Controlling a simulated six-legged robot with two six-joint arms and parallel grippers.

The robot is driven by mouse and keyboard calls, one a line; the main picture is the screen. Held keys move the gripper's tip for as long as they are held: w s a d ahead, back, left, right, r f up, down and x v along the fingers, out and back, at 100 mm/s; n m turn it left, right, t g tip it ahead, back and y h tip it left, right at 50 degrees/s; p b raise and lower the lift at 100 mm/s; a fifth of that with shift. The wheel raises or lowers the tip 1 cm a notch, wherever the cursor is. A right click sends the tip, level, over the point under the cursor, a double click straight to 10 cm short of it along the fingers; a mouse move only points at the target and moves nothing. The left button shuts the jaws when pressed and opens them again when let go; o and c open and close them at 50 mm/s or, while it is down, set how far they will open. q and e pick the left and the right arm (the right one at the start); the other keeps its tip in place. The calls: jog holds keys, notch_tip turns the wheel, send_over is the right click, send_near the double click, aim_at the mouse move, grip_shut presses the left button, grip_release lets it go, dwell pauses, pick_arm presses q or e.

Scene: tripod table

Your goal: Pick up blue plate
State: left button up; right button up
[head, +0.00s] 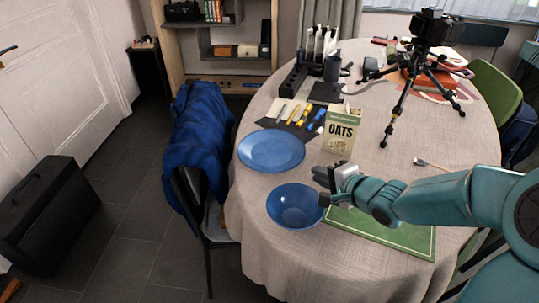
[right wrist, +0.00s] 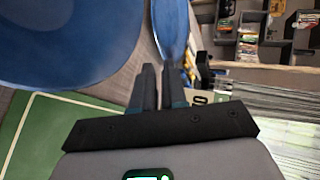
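The blue plate (head: 272,150) lies flat on the left side of the table in the head view. In the right wrist view the plate (right wrist: 173,28) shows as a narrow blue shape beyond the fingertips. A deep blue bowl (head: 295,206) stands nearer to me; it fills the upper left of the wrist view (right wrist: 60,40). My right gripper (head: 320,186) is above the table, to the upper right of the bowl and apart from the plate. In the wrist view its fingers (right wrist: 158,72) have a narrow gap with nothing between them. My left gripper is not in view.
An oats box (head: 341,131) stands right of the plate. Several coloured tools (head: 300,114) lie behind it. A green mat (head: 395,236) lies under my right arm. A tripod (head: 420,75) stands at the back right. A chair with a blue jacket (head: 200,140) is at the table's left.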

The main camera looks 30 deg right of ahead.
aim_at(298, 174)
jog(key=b+x, duration=0.1)
jog(key=x, duration=0.4)
jog(key=shift+w+f, duration=0.1)
jog(key=shift+f, duration=0.05)
jog(key=b+x, duration=0.2)
jog(key=x, duration=0.2)
jog(key=shift+w+d+f, duration=0.2)
jog(key=shift+w+f, duration=0.05)
jog(key=shift+f, duration=0.05)
jog(key=shift+w, duration=0.35)
jog(key=shift+c, duration=0.3)
grip_shut()
jog(key=shift+r, duration=0.1)
dwell(0.3)
